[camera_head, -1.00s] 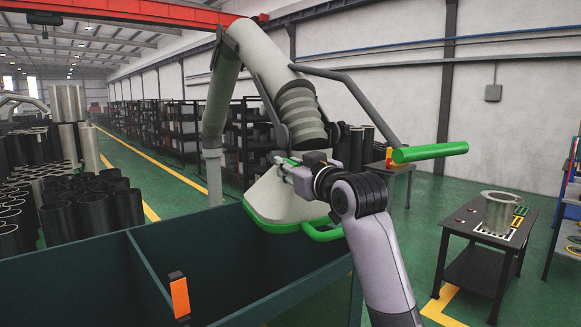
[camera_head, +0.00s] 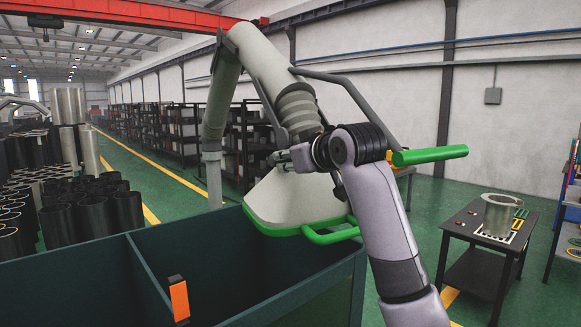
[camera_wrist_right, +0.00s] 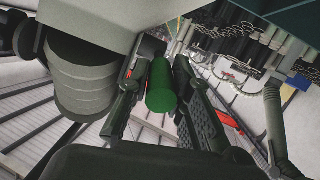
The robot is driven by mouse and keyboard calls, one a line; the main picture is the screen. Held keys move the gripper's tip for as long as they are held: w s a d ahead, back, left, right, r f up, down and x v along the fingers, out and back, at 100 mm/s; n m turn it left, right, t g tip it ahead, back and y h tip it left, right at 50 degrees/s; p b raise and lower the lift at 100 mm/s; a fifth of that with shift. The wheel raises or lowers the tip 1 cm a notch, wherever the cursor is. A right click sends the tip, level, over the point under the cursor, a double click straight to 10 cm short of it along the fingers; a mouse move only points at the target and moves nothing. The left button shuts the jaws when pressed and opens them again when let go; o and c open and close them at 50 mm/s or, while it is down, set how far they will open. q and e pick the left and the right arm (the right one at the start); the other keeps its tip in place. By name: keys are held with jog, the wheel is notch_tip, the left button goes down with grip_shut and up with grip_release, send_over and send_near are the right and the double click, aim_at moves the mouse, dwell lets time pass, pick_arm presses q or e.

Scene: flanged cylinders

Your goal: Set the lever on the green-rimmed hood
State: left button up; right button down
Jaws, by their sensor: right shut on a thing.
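The hood (camera_head: 290,200) is a pale flared funnel with a green rim and a green loop handle (camera_head: 333,233). It hangs from a jointed grey duct arm over the teal bin. My right gripper (camera_head: 283,158) is at the hood's neck, just below the ribbed duct. In the right wrist view a short green cylinder, the lever's grip (camera_wrist_right: 161,88), lies between the two dark fingers, which are shut on it. In the head view the lever is hidden at the gripper. The ribbed duct (camera_wrist_right: 80,75) shows close on the left in the wrist view. My left gripper is not in view.
A dark table (camera_head: 470,228) stands right.

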jog(key=shift+w+a+r+g+h, duration=0.1)
jog(key=shift+w+r+g+h, duration=0.2)
jog(key=shift+r+g, duration=0.5)
jog(key=shift+w+a+r+g+h, duration=0.15)
jog(key=shift+r+g+h, duration=0.35)
jog(key=shift+g, duration=0.5)
jog(key=shift+w+r, duration=0.1)
jog(key=shift+r, duration=0.05)
